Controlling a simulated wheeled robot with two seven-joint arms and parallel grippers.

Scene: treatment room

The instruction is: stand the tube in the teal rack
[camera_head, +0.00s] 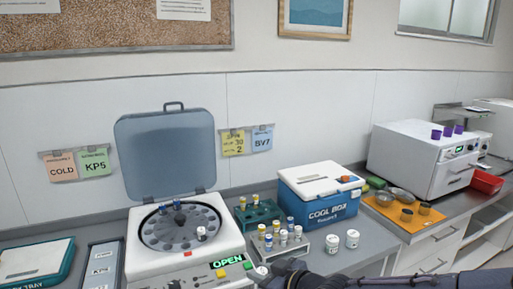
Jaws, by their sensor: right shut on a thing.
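The teal rack (262,214) stands behind the grey-white rack, between the centrifuge and the cool box. A couple of yellow-capped tubes stand at its back left. My right gripper (268,273) is low in the picture, in front of the grey-white rack and beside the centrifuge's front panel. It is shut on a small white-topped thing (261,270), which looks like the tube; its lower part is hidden. It is apart from the teal rack. My left gripper is not in view.
The centrifuge (139,262) has its lid (168,150) raised and its display reads OPEN. A grey-white rack (303,252) holds several capped tubes. The cool box (319,195) is closed. An orange mat (388,217) with bowls lies farther right.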

